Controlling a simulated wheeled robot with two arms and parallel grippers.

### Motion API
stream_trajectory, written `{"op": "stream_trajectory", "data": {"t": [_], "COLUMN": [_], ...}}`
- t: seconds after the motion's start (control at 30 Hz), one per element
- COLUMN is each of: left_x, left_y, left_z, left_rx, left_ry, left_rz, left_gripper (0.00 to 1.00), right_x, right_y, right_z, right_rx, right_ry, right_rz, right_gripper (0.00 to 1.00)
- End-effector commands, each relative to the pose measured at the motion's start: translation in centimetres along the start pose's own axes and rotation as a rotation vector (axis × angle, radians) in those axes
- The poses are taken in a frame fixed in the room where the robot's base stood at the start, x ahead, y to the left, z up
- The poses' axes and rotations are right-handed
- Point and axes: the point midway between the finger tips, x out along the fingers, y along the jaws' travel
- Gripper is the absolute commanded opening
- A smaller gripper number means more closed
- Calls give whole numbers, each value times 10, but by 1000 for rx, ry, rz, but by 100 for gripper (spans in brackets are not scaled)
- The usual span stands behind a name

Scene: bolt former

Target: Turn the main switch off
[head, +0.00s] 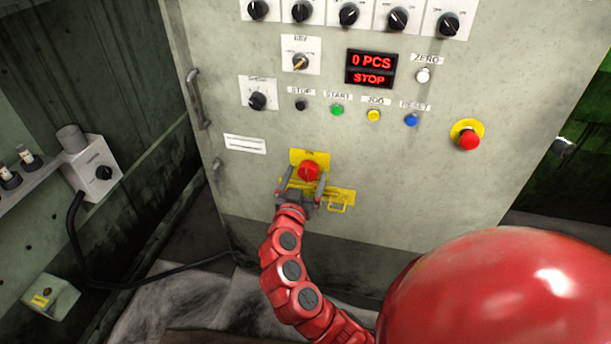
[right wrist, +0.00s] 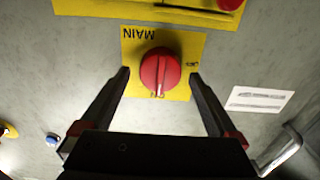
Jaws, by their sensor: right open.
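The main switch (head: 309,171) is a red round knob on a yellow plate (head: 322,156), low on the front of the grey cabinet. The right wrist view shows the knob (right wrist: 160,71) close up, with the word MAIN upside down above it. A pale mark on the knob points down in that view, toward lettering too small to read. My right gripper (head: 303,184) is open in front of the switch. Its two fingers (right wrist: 160,76) stand on either side of the knob, with gaps showing; I cannot tell how deep they reach. My left gripper is not in view.
Above are a red display (head: 371,69) reading 0 PCS and STOP, a row of small buttons (head: 337,110) and a red emergency button (head: 468,140). A metal handle (head: 197,98) sticks out at the cabinet's left edge.

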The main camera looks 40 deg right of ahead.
Motion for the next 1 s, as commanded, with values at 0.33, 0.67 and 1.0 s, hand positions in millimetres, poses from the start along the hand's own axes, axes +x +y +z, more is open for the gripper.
{"op": "stream_trajectory", "data": {"t": [0.33,0.67,1.0], "left_x": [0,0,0], "left_y": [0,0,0], "left_z": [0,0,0], "left_rx": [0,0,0], "left_ry": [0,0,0], "left_rz": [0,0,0], "left_gripper": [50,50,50], "right_x": [2,2,2], "right_y": [0,0,0], "right_z": [0,0,0], "right_rx": [1,1,-19], "right_ry": [-1,-1,0], "right_rz": [0,0,0], "right_gripper": [86,27,10]}}
